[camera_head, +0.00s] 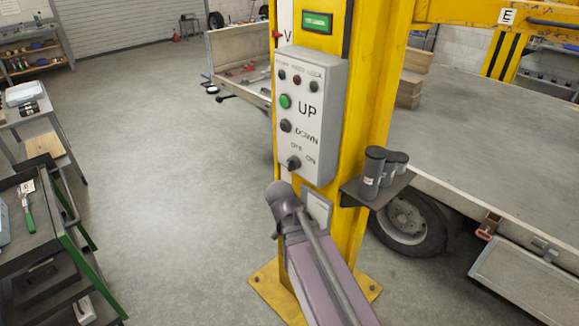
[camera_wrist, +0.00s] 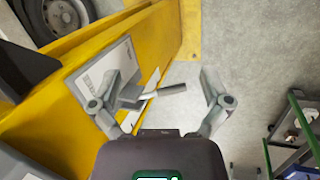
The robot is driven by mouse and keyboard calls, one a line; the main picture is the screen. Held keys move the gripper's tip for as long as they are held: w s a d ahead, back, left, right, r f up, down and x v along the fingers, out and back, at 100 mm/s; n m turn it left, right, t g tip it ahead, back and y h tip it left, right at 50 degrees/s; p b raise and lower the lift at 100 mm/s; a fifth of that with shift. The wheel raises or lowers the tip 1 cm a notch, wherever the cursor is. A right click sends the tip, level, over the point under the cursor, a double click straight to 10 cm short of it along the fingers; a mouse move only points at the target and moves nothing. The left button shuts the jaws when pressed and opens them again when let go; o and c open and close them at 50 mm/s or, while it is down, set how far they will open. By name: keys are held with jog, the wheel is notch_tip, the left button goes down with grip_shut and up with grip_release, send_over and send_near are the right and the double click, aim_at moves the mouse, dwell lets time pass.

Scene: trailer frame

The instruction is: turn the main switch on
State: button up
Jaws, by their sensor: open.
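The grey control box (camera_head: 309,115) is on the yellow post. Its dark rotary knob (camera_head: 293,163) sits at the bottom, under the OFF and ON labels; which way it points is too small to tell surely. My gripper (camera_wrist: 168,82) is open in the wrist view, fingers spread, beside the yellow post. A grey bar (camera_wrist: 165,91) shows between its fingers, apart from the right one; I cannot tell whether it touches the left finger or is a switch handle. A pale plate (camera_wrist: 104,76) is behind the left finger.
A small shelf with dark cups (camera_head: 374,165) juts from the post's right side. The flatbed trailer (camera_head: 480,150) stands to the right, with a wheel (camera_head: 408,217) below. A tool cart (camera_head: 45,240) is at the left. The floor between cart and post is clear.

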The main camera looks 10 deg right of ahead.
jog(key=w+r+n+t+h, duration=0.1)
jog(key=w+r+n+h, duration=0.1)
jog(key=w+n+h, duration=0.15)
jog(key=n+t+h+b, duration=0.3)
jog(key=n+t+h, duration=0.5)
jog(key=n, duration=0.5)
send_near(290, 164)
jog(key=a, duration=0.1)
jog(key=a+g, duration=0.1)
jog(key=a+h, duration=0.1)
jog(key=shift+a+f, duration=0.3)
jog(key=shift+a, duration=0.1)
jog(key=shift+d, duration=0.15)
jog(key=shift+x, duration=6.75)
jog(key=shift+s+f, duration=0.1)
jog(key=shift+f, duration=0.05)
jog(key=c, duration=1.2)
